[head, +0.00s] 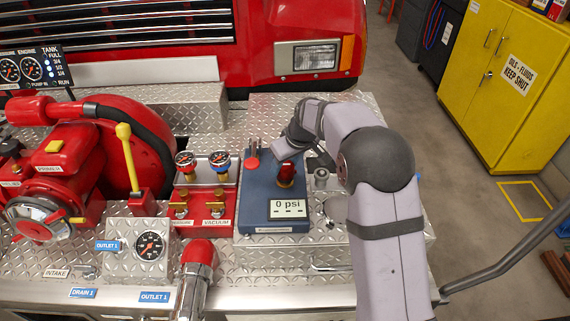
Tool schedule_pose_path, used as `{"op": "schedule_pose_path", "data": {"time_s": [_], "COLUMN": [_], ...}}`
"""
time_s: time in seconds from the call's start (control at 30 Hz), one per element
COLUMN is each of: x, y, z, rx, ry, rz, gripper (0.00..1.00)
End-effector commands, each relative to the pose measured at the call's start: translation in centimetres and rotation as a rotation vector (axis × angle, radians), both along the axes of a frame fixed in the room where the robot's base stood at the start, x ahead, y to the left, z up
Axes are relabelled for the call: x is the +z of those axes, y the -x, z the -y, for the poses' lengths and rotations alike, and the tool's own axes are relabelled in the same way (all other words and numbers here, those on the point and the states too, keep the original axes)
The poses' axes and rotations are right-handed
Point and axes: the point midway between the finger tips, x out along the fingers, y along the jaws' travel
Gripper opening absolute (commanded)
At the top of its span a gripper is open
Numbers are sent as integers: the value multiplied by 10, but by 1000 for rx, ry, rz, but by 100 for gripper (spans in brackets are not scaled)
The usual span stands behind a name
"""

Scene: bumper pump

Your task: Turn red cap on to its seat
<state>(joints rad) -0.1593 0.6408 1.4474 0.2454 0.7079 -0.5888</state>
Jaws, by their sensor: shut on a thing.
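The red cap (286,171) is upright at the middle of the blue test box (258,205), above the box's display, which reads "0 psi". My gripper (288,158) comes down from above and behind and is shut on the red cap. The fingers are small in the picture and partly hidden by my own wrist. The seat is hidden under the cap, so I cannot tell whether the cap touches it or how far it is turned.
A small red part with thin upright pins (252,155) stands at the box's back left. A grey metal cylinder (321,178) stands just right of the box. Two gauges with brass valves (203,190) are close on the left. A yellow cabinet (510,85) is far right.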

Motion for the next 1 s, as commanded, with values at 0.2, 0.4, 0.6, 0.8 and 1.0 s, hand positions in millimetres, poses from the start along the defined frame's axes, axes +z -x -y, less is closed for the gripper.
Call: {"op": "schedule_pose_path", "data": {"time_s": [0.2,0.4,0.6,0.8,1.0], "x": [2,4,4,2,2], "y": [0,0,0,0,-1], "z": [0,-1,-1,-1,0], "rx": [-10,-115,-266,-392,-451], "ry": [0,-1,1,1,-2], "rz": [1,1,0,1,2], "gripper": [16,16,16,16,16]}}
